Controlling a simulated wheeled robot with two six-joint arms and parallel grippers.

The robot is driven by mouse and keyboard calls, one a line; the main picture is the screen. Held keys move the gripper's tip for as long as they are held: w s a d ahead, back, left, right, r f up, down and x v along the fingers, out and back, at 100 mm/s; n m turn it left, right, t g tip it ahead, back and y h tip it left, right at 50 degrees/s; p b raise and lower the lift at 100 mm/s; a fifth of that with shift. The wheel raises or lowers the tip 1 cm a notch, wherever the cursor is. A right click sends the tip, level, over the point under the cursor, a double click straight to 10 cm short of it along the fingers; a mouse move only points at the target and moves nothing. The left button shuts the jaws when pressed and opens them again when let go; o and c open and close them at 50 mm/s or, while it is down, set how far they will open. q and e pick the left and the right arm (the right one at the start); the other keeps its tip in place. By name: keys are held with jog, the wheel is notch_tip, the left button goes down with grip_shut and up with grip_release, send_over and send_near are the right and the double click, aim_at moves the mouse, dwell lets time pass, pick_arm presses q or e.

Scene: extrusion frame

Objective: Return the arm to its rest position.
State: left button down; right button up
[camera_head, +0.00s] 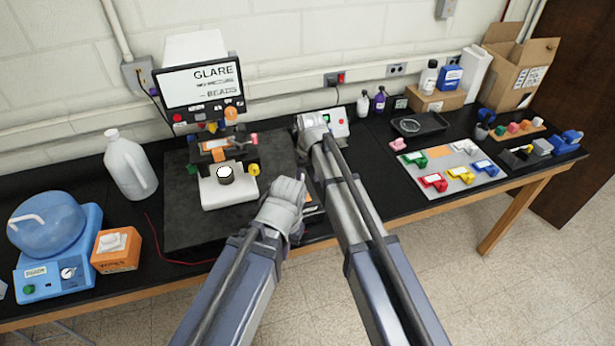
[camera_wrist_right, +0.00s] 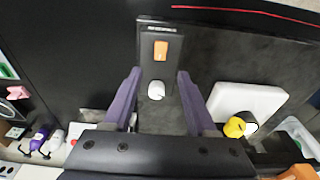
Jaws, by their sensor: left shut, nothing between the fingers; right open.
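My left gripper (camera_head: 300,180) is over the front of the dark mat, to the right of the microscope. It is shut and empty, and its forearm comes up from the bottom of the head view.
The microscope (camera_head: 228,187) and its screen (camera_head: 200,86) stand left of my arms. A white jug (camera_head: 130,165), a blue device (camera_head: 57,255) and an orange box (camera_head: 116,251) are farther left. A grey tray with coloured blocks (camera_head: 455,160) lies right. A cardboard box (camera_head: 515,70) stands at the back right.

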jog(key=shift+s, duration=0.1)
jog(key=s+d+f+b, duration=0.2)
jog(key=s+f+b, duration=0.2)
jog(key=s, duration=0.4)
jog(key=s+d+f+g+h+b, duration=0.1)
jog(key=s+f+b, duration=0.3)
jog(key=s, duration=0.5)
jog(key=s+d+f+b, duration=0.2)
jog(key=s+f+b, duration=0.3)
jog(key=s, duration=0.3)
jog(key=shift+s+d+g+h, duration=0.3)
jog(key=shift+s+d+g, duration=0.05)
jog(key=shift+g, duration=0.05)
